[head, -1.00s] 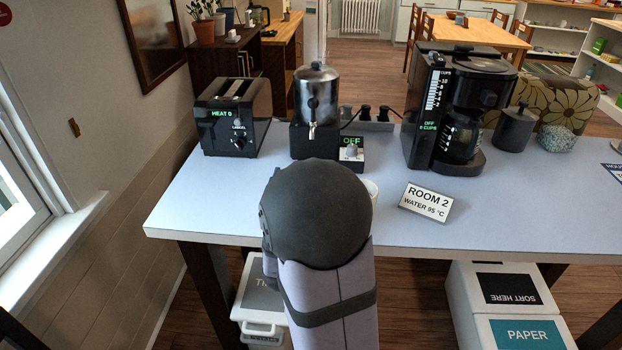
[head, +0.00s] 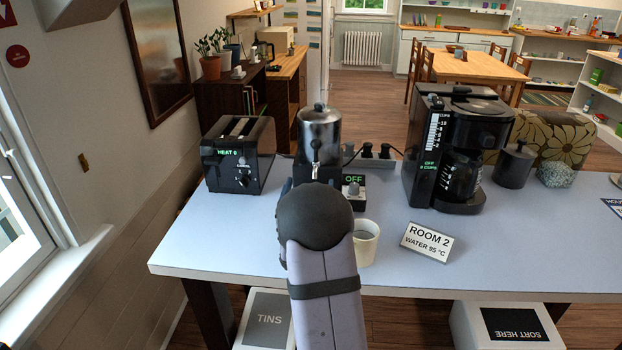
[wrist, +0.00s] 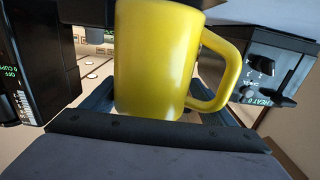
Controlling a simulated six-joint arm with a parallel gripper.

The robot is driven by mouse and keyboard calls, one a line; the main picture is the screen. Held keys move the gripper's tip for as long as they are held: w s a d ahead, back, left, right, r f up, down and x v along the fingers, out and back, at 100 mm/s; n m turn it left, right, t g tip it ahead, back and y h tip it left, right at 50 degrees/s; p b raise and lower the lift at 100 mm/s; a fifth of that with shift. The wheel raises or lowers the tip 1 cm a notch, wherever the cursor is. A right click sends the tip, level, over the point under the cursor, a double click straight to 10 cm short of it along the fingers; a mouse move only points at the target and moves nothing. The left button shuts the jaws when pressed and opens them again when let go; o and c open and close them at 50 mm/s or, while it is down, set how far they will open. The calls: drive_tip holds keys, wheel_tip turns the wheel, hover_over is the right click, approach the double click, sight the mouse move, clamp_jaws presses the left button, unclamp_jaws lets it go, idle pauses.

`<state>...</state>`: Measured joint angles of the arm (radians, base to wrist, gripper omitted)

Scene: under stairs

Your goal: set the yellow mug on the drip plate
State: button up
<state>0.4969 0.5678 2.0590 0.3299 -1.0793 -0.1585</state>
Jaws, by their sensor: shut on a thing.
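The yellow mug (wrist: 160,65) fills the middle of the wrist view, its handle to the right. My gripper (wrist: 158,98) is shut on it. In the head view my arm hides the mug and most of the gripper, which reaches toward the front of the steel urn (head: 319,132). The urn's tap (head: 315,170) shows just above my arm. The drip plate is not visible, so I cannot tell whether the mug touches it.
The toaster (head: 238,160) stands left of the urn and the coffee maker (head: 458,150) to the right. A small switch box (head: 353,190) sits beside the urn. A pale cup (head: 366,246) stands just right of my arm, near a sign (head: 427,242).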

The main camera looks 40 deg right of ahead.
drive_tip(key=x, duration=0.2)
drive_tip(key=p+x, duration=0.1)
drive_tip(key=x, duration=0.1)
drive_tip(key=shift+f+p, duration=0.2)
drive_tip(key=shift+p, duration=0.1)
drive_tip(key=shift+f, duration=0.2)
drive_tip(key=o, duration=1.4)
drive_tip(key=shift+r, duration=0.25)
drive_tip(key=shift+s+a+f, duration=0.15)
drive_tip(key=shift+f, duration=0.05)
drive_tip(key=b+v, duration=0.2)
drive_tip(key=v, duration=0.9)
drive_tip(key=shift+s+a+r+b, duration=0.1)
drive_tip(key=shift+s+a+b, duration=0.1)
drive_tip(key=shift+b, duration=0.2)
